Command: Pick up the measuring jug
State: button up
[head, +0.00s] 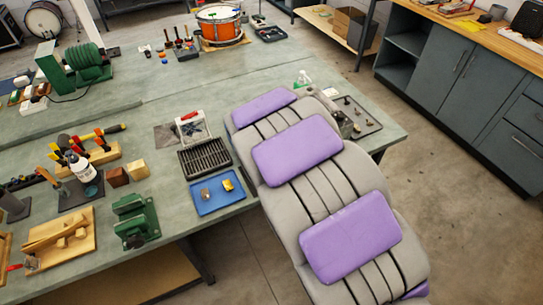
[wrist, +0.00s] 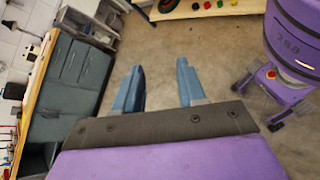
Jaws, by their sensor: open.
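I cannot make out a measuring jug for certain in either view. A small clear and green vessel (head: 303,79) stands at the far edge of the bench, just behind my arm in the head view; it is too small to identify. My arm covers much of the bench's right end. In the wrist view my gripper (wrist: 160,85) has its two blue fingers wide apart with nothing between them, and bare floor shows behind. My gripper is hidden in the head view.
The green bench (head: 160,95) holds a blue tray (head: 210,204), a black slotted tray (head: 205,157), a green vise (head: 134,220) and an orange drum (head: 219,27). A dark tray (head: 362,117) lies right of my arm. Grey cabinets (head: 440,75) stand across open floor.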

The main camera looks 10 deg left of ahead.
jog(key=w+a+f+n+t+h+p, duration=0.1)
jog(key=w+a+f+n+t, duration=0.25)
jog(key=a, duration=0.35)
jog(key=w+a+f+n+t+h+p, duration=0.1)
jog(key=w+a+f+n+t+p, duration=0.15)
jog(key=a+n+t, duration=0.35)
jog(key=w+a+f+n+t+h, duration=0.1)
jog(key=w+a+f+n+t, duration=0.2)
jog(key=a, duration=0.5)
jog(key=s+a+f+n+t+y+p, duration=0.1)
jog(key=s+a+f+n+t+y, duration=0.2)
jog(key=a+f+n, duration=0.35)
jog(key=w+d+b, duration=0.1)
jog(key=w+d, duration=0.2)
jog(key=w, duration=0.1)
jog(key=w+d+f+m, duration=0.1)
jog(key=w+d, duration=0.3)
jog(key=w+d+f+m+b, duration=0.1)
jog(key=w+d, duration=0.2)
jog(key=w, duration=0.2)
jog(key=shift+d+b, duration=0.15)
jog(key=shift+b, duration=0.15)
grip_shut()
jog(key=shift+r, duration=0.1)
